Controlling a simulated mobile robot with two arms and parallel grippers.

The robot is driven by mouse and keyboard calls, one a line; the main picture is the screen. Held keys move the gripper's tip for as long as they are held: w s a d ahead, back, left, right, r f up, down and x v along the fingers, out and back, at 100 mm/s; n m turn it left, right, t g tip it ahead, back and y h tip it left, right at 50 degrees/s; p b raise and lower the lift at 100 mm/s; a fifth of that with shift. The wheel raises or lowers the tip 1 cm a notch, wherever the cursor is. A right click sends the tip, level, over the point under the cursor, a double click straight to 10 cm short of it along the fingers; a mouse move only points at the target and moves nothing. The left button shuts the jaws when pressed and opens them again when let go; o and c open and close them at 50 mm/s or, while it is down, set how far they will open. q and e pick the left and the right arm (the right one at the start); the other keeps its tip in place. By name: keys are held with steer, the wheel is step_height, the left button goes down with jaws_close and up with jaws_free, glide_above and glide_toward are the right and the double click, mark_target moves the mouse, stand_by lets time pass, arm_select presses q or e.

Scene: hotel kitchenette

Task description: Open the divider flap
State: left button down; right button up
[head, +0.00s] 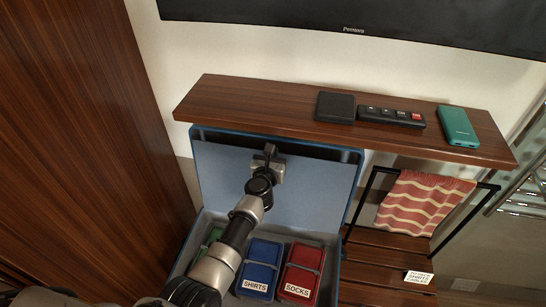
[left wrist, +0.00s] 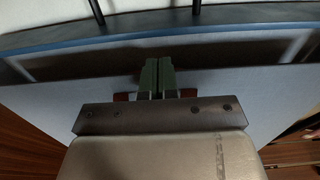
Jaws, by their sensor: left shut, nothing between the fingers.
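An open blue suitcase (head: 356,185) stands below a wooden shelf, its lid raised at the back. A grey-blue panel, which looks like the divider flap (head: 315,195), stands upright against the lid; a dark gap shows along its top edge. My left gripper (head: 268,152) is shut and empty in front of the flap's upper part. In the left wrist view its fingertips (left wrist: 158,70) are together near the flap's top edge (left wrist: 225,70); I cannot tell whether they touch it. My left arm hides part of the flap and case. My right gripper is not in view.
The case holds a green pouch (head: 214,236), a blue SHIRTS pouch (head: 262,262) and a red SOCKS pouch (head: 303,268). The shelf (head: 250,102) overhangs the lid. A rack with a striped towel (head: 422,205) stands right; a wooden panel (head: 80,120) stands left.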

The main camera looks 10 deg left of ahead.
arm_select(q)
steer(key=shift+w+r, duration=0.2)
steer(key=shift+r, duration=0.05)
steer(key=shift+s+d, duration=0.1)
steer(key=s+p, duration=0.3)
steer(key=s, duration=0.7)
steer(key=shift+s+r+p, duration=0.3)
steer(key=shift+s+p, duration=0.05)
